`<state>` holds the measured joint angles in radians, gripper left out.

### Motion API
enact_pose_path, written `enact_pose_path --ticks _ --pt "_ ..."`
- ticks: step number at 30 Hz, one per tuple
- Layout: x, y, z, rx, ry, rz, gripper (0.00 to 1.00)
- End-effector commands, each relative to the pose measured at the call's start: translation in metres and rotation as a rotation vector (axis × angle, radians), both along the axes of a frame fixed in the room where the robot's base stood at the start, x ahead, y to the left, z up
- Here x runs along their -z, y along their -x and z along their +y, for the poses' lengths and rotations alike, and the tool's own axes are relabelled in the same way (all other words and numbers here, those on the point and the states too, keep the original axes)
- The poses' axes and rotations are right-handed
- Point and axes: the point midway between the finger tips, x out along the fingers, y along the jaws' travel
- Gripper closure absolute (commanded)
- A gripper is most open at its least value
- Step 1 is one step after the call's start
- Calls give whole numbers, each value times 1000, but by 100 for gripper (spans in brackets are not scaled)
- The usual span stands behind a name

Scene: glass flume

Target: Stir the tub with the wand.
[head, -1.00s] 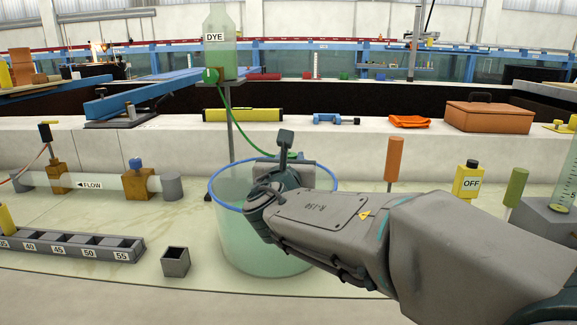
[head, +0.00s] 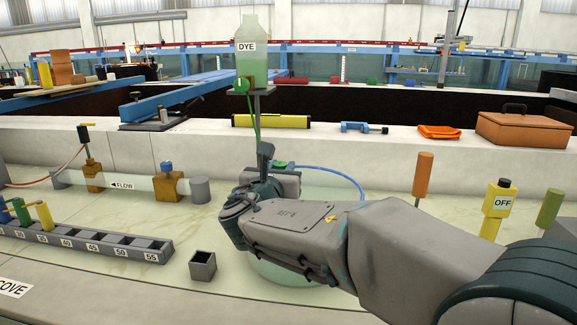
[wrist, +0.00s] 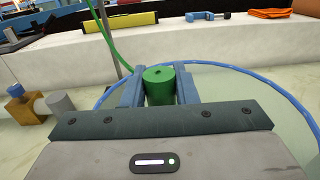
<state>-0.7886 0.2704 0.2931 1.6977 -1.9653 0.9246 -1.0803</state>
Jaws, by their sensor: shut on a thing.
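The tub is clear with a blue rim (head: 345,175) and pale green contents. My arm hides much of it in the head view. Its rim (wrist: 275,88) curves around my gripper in the wrist view. My gripper (wrist: 159,90) is over the tub, its two blue fingers shut on a green cylinder, which seems to be the wand's handle (wrist: 160,84). A bit of green also shows past my wrist in the head view (head: 281,164). The wand's lower part is hidden, so I cannot tell how deep it reaches.
A dye bottle (head: 250,58) stands behind the tub, with a green tube hanging down. A flow pipe (head: 130,182), a numbered rack (head: 90,238) and a small dark cup (head: 203,266) are to the left. An orange-handled rod (head: 424,172) and a yellow OFF post (head: 497,207) stand right.

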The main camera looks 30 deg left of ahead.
Motion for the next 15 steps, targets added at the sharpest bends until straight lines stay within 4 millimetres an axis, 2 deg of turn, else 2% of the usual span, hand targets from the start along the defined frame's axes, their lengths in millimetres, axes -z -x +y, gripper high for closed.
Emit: enact_pose_path --ticks 3,7,15 --pt "1 20 2 -6 -1 -2 100" --pt "1 31 -1 -3 -2 0 100" --pt "1 55 -26 -2 -1 -2 100"
